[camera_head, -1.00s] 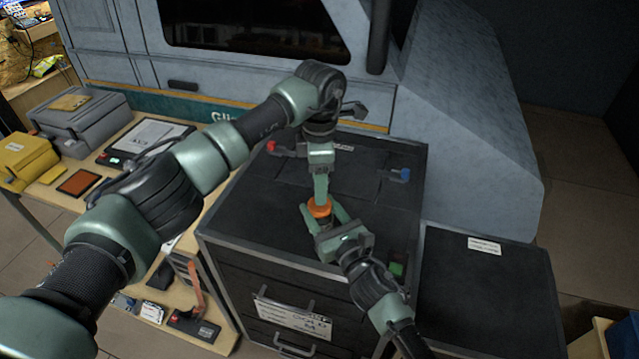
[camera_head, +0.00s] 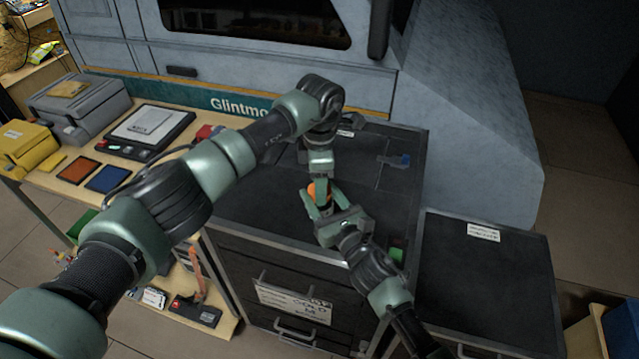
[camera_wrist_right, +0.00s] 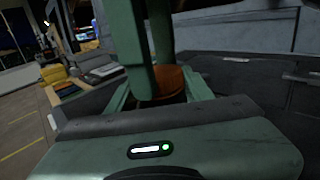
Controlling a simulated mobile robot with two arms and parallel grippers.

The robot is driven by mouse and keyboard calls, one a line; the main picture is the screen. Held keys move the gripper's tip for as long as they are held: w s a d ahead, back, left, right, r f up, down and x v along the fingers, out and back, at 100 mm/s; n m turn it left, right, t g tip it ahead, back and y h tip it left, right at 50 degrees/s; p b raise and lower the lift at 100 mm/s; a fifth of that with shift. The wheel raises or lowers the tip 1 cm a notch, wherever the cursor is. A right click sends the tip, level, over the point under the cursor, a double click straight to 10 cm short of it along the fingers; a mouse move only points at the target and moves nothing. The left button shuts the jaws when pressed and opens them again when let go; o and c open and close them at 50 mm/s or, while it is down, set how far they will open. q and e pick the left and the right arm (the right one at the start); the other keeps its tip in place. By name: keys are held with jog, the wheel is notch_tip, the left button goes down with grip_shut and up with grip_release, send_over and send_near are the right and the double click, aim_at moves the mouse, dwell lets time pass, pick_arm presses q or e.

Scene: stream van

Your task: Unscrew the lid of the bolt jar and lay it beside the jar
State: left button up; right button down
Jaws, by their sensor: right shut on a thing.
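The bolt jar's orange lid (camera_head: 313,190) is in the head view on the dark cabinet top, partly covered by my grippers. It shows in the right wrist view (camera_wrist_right: 172,83) between several green fingers. My right gripper (camera_head: 322,202) comes from below right and is shut low around the jar, just under the lid. The jar's body is mostly hidden. My left gripper (camera_head: 320,180) points down from above, with its fingers at the lid. In the right wrist view one left finger passes in front of the lid and one behind; whether they press on it is unclear.
The cabinet top (camera_head: 265,210) is mostly clear around the jar. A bench at left holds a grey case (camera_head: 80,105) and a yellow box (camera_head: 27,148).

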pick_arm(q)
jog(key=n, duration=0.6)
jog(key=shift+w+n, duration=0.1)
jog(key=shift+n, duration=0.3)
jog(key=shift+a, duration=0.1)
jog(key=o, duration=1.5)
jog(key=shift+o, duration=0.2)
jog(key=shift+r, duration=0.1)
notch_tip(320, 180, up, 4)
jog(key=shift+r, duration=0.15)
jog(key=shift+c, duration=0.4)
notch_tip(320, 180, up, 3)
jog(key=shift+r+m, duration=0.2)
jog(key=shift+m, duration=1)
jog(key=shift+f, duration=3.9)
